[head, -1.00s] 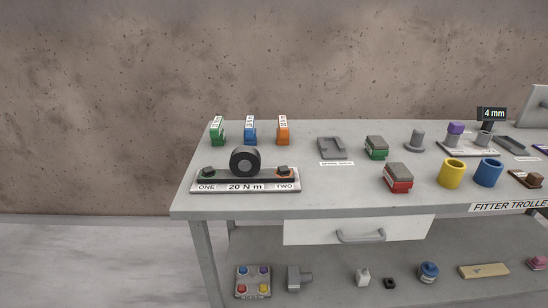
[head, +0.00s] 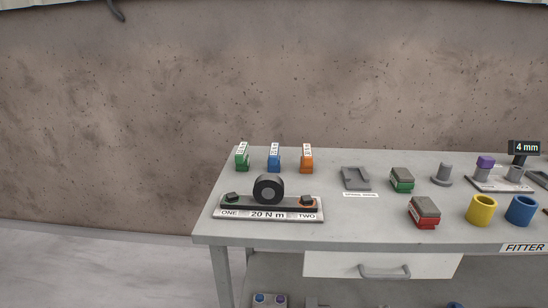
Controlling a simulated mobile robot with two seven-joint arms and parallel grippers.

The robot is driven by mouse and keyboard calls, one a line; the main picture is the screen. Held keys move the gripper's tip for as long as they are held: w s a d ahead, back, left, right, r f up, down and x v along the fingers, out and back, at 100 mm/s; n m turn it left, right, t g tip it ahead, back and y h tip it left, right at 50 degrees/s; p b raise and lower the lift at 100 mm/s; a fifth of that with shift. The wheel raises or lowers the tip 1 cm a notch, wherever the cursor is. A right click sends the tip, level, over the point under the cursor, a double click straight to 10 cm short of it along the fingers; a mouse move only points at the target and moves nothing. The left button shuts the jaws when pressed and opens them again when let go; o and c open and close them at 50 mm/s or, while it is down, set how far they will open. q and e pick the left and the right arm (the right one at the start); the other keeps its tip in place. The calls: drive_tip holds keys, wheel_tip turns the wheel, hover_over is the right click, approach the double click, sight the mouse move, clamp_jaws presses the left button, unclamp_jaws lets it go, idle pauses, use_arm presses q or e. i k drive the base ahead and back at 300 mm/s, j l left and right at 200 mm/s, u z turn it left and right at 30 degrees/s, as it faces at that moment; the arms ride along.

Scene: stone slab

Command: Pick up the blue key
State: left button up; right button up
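The blue key (head: 274,160) stands upright on the grey trolley top, near its back left edge. It has a blue base and a white label with print too small to read. A similar green key (head: 242,158) stands to its left and an orange key (head: 306,160) to its right, with gaps between them. Nothing hides the blue key. Neither of my grippers shows in the head view.
On the trolley top (head: 335,215), a "20 N m" fixture (head: 268,205) with a black wheel lies in front of the keys. To the right are a grey cradle (head: 355,178), green (head: 402,180) and red (head: 424,213) blocks, and yellow (head: 481,210) and blue (head: 521,211) cups. A drawer (head: 382,265) is closed.

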sight(274, 160)
drive_tip(key=i+j+u, duration=0.25)
drive_tip(key=j+u, duration=0.15)
drive_tip(key=j, duration=0.15)
drive_tip(key=i+j+u, duration=1.15)
drive_tip(key=i+z, duration=0.2)
drive_tip(key=z, duration=0.2)
drive_tip(key=i+z, duration=0.2)
drive_tip(key=z, duration=0.2)
drive_tip(key=i+j+z, duration=0.1)
drive_tip(key=z, duration=0.25)
drive_tip(key=i+j+z, duration=0.15)
drive_tip(key=i+z, duration=0.4)
drive_tip(key=z, duration=0.3)
drive_tip(key=i+j+z, duration=0.1)
drive_tip(key=z, duration=0.3)
drive_tip(key=i+j+z, duration=0.1)
drive_tip(key=z, duration=0.35)
drive_tip(key=i+j+z, duration=0.1)
drive_tip(key=z, duration=0.3)
drive_tip(key=j, duration=0.1)
